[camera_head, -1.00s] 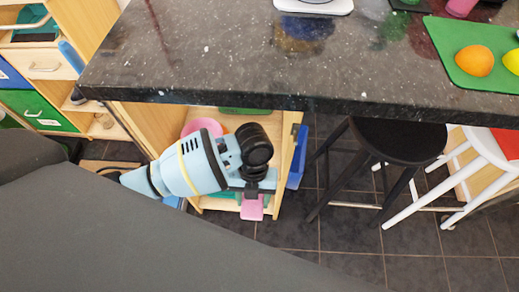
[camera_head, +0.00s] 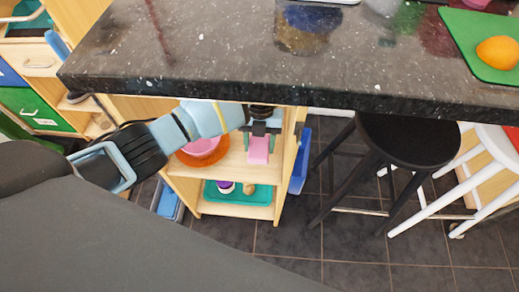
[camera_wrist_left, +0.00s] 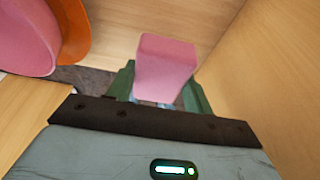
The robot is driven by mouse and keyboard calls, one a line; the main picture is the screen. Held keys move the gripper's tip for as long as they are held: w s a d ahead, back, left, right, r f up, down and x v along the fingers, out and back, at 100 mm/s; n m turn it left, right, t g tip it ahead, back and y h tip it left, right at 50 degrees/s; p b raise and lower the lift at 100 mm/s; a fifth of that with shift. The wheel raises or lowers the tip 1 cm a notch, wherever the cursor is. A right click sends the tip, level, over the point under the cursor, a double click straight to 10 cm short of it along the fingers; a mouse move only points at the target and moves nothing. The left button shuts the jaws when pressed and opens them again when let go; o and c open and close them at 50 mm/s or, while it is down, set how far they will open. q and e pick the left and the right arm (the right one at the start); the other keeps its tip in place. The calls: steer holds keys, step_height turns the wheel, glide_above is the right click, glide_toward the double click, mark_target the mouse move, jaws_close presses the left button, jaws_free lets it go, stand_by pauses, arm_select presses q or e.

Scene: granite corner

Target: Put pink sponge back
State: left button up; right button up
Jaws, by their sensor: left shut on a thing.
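The pink sponge (camera_head: 258,149) is held in my left gripper (camera_head: 260,136), at the upper level of the wooden shelf unit (camera_head: 290,165) under the counter. In the left wrist view the pink sponge (camera_wrist_left: 165,66) stands out between the green fingers of my left gripper (camera_wrist_left: 160,98), which is shut on it. A wooden side wall is close to its right in that view. Whether the sponge touches the shelf board cannot be told. My right gripper is not in view.
A pink bowl (camera_head: 203,144) on an orange plate (camera_head: 211,160) stands left of the sponge. A teal tray (camera_head: 240,195) with small items is on the lower shelf. The granite counter (camera_head: 330,75) overhangs the unit. A black stool (camera_head: 405,140) stands to the right.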

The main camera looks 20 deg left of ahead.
mark_target(259, 150)
arm_select(q)
steer(key=shift+f+b, duration=0.55)
steer(key=shift+f, duration=1.2)
steer(key=shift+f, duration=0.1)
steer(key=o, duration=0.6)
steer(key=shift+c, duration=0.2)
steer(key=o, duration=0.3)
